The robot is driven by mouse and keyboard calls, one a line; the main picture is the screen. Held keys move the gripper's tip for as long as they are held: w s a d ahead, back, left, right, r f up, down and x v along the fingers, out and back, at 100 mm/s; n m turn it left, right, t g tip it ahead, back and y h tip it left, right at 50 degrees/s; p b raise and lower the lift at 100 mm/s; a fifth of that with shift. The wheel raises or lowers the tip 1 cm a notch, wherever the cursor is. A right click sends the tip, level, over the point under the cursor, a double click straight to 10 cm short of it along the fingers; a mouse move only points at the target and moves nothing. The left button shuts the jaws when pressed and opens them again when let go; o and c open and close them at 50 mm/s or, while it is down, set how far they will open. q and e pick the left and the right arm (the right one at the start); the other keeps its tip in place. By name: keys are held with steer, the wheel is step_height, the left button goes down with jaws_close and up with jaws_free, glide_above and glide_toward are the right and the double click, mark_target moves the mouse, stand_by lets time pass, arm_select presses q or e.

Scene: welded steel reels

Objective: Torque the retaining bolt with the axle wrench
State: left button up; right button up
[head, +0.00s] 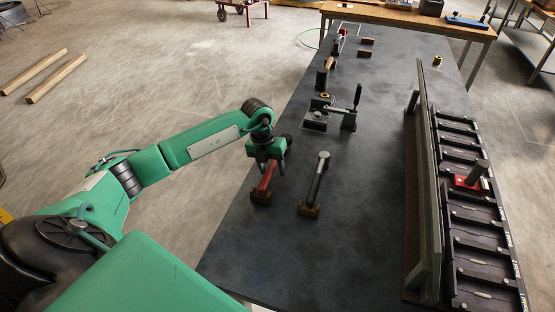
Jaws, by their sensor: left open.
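My left gripper (267,160) is open, pointing down over the dark table. It is at the upper end of a red-handled tool (265,180), which leans on a small brown block; whether the fingers straddle or touch it I cannot tell. A second tool, dark with a pale round head (317,178), leans on another brown block just to the right. Which of the two is the axle wrench I cannot tell. A dark fixture (317,121) with an upright black handle (357,97) stands farther back. No retaining bolt can be made out clearly. My right gripper is not in view.
A long upright board (428,190) runs along the table's right side, beside a black slotted rack (475,245) holding a red-based post (472,180). Small blocks and cylinders stand at the far end. The table's middle (370,200) is clear.

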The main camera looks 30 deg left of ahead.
arm_select(q)
steer(key=shift+c, duration=0.3)
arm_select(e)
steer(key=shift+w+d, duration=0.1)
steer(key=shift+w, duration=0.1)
